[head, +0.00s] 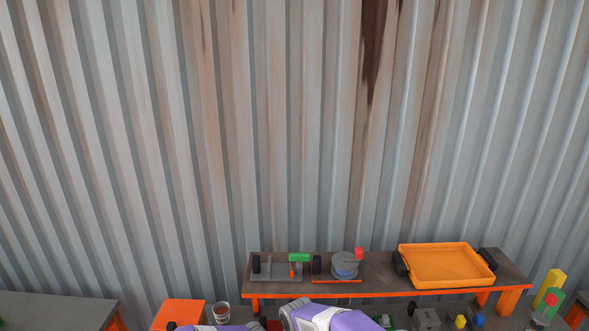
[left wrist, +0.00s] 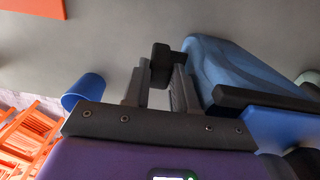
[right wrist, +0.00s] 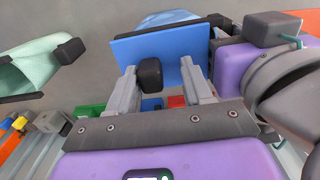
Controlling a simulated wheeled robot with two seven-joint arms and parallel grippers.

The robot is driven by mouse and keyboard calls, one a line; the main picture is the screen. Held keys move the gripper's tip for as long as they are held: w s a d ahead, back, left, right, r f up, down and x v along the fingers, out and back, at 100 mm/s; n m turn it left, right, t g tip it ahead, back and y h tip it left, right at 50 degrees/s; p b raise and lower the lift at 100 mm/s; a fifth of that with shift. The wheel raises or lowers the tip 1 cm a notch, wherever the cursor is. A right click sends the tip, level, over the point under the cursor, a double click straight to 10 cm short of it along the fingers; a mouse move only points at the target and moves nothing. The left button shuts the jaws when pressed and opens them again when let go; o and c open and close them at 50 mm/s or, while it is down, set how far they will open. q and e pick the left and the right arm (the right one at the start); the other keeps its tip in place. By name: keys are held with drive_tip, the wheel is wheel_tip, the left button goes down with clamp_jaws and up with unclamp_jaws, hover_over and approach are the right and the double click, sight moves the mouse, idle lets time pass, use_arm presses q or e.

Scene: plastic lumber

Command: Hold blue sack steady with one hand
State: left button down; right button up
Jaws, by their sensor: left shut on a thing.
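The blue sack (left wrist: 215,70) shows in the left wrist view just right of my left gripper (left wrist: 158,85). My left gripper is shut on a black block (left wrist: 161,62) at the sack's side. In the right wrist view the blue sack (right wrist: 165,18) is partly hidden behind a flat blue panel (right wrist: 160,46). My right gripper (right wrist: 160,78) has its fingers apart, with a black block (right wrist: 150,74) between them in front of the panel. Whether the right fingers touch the block I cannot tell. The head view shows neither the sack nor the fingertips.
A mint-green sack (right wrist: 30,68) with black blocks is at the left of the right wrist view. A blue bin (left wrist: 86,90) and orange racks (left wrist: 25,140) show in the left wrist view. A bench (head: 380,268) with an orange tray (head: 445,282) stands by the corrugated wall.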

use_arm(q)
drive_tip(key=shift+s+d, duration=0.1)
drive_tip(key=shift+d, duration=0.15)
use_arm(e)
drive_tip(key=o, duration=0.3)
drive_tip(key=shift+a, duration=0.4)
drive_tip(key=shift+d, duration=0.15)
drive_tip(key=shift+d+r, duration=0.1)
use_arm(q)
drive_tip(key=shift+a, duration=0.2)
use_arm(e)
drive_tip(key=shift+d+r, duration=0.1)
drive_tip(key=shift+r, duration=3.35)
use_arm(q)
drive_tip(key=c, duration=0.8)
unclamp_jaws()
